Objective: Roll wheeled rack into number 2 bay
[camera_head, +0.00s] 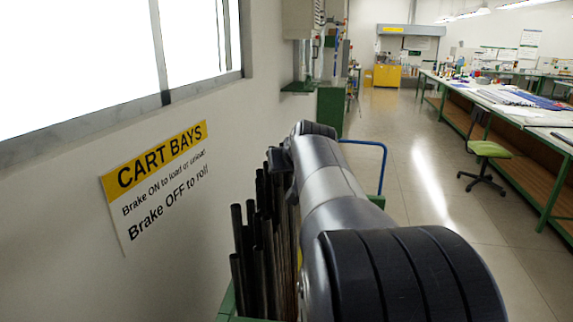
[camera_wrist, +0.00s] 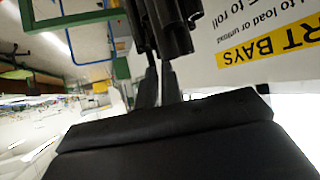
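The wheeled rack shows in part in the head view: dark rods (camera_head: 256,232) stand upright in a green frame (camera_head: 228,304) close to the left wall. My arm covers much of it, and its wheels and brake are out of view. A blue tube handle (camera_head: 383,160) shows beyond my arm; I cannot tell whether it belongs to this rack. In the wrist view, dark rod ends (camera_wrist: 172,28) lie just past the fingers of my gripper (camera_wrist: 159,72). The two thin fingers are close together; whether they hold anything is unclear. No bay number is visible.
A CART BAYS sign (camera_head: 155,180) on the wall says brake ON to load or unload, OFF to roll. Bare floor (camera_head: 425,165) runs down the middle. A long workbench (camera_head: 510,140) and a green chair (camera_head: 488,150) stand at right. A yellow cabinet (camera_head: 387,76) is far back.

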